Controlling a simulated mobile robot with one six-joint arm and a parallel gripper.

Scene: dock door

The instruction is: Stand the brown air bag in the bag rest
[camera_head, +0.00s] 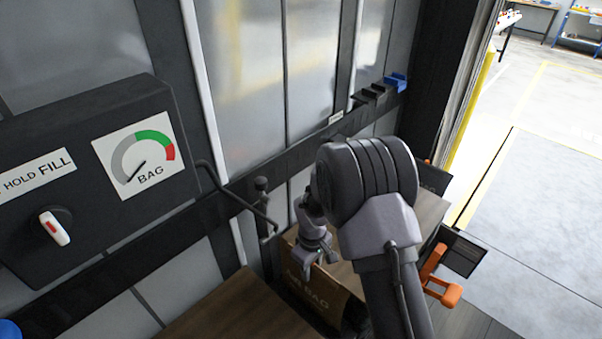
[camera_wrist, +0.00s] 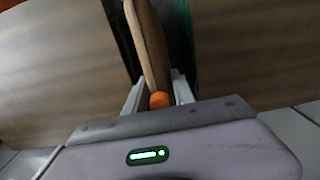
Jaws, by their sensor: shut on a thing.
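The brown air bag (camera_head: 310,285), with "AIR BAG" printed on its face, stands upright below my gripper (camera_head: 315,255) in the head view. In the wrist view the bag (camera_wrist: 150,45) shows edge-on as a thin brown sheet in a dark gap between two wooden surfaces. My gripper (camera_wrist: 158,92) is shut on the bag at its orange valve (camera_wrist: 160,100), which sits between the fingers. The bag's lower part is hidden in the head view. I cannot pick out the bag rest for sure.
Wooden-topped loads (camera_head: 235,310) stand on both sides of the bag. A control box (camera_head: 85,165) with a fill knob (camera_head: 55,227) and a bag gauge (camera_head: 138,155) is at left; the needle points lower left. Black and blue holders (camera_head: 395,82) sit on the wall rail. Open floor (camera_head: 535,190) lies right.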

